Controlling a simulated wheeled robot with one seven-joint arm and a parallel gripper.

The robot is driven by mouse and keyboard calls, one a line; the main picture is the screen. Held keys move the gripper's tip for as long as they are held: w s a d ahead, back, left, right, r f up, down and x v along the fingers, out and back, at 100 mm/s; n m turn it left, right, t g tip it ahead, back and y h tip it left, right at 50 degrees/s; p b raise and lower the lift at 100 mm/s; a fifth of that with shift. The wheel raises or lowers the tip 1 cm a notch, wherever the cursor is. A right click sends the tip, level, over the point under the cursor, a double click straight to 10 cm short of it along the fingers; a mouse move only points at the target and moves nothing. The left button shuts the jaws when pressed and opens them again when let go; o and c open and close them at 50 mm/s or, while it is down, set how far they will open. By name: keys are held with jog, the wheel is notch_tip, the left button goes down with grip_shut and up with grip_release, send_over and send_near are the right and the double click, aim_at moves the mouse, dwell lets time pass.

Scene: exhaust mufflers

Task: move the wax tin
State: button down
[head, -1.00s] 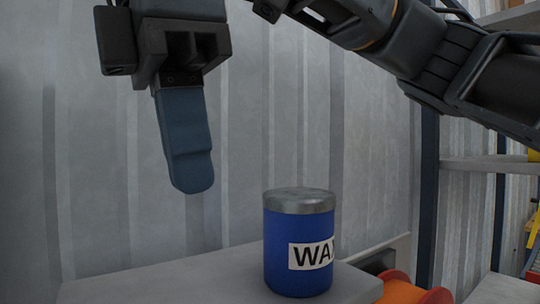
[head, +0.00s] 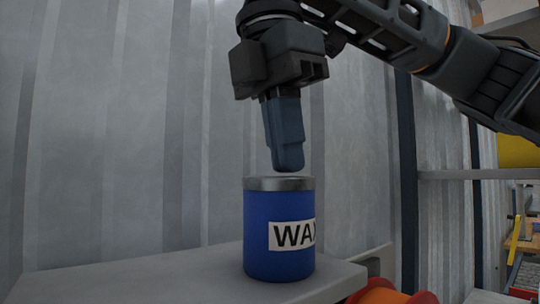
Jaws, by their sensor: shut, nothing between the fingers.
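The wax tin (head: 279,229) is a blue cylinder with a silver lid and a white label reading "WA" before it curves out of sight. It stands upright on a grey shelf (head: 170,277), near the shelf's right end. My gripper (head: 289,168) points down just above the tin's lid in the picture. Its fingers are shut with nothing between them. I cannot tell whether the fingertips are directly over the lid or a little behind it; a small gap seems to separate them from it.
A corrugated grey metal wall (head: 120,130) stands close behind the shelf. An orange and red spool (head: 385,292) sits low at the right. A rack with a dark post (head: 405,180) and several tools (head: 515,240) is farther right. The shelf left of the tin is clear.

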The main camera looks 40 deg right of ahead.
jog(key=shift+d+f+p, duration=0.1)
jog(key=shift+p, duration=0.25)
jog(key=shift+s+f, duration=0.1)
jog(key=shift+f, duration=0.25)
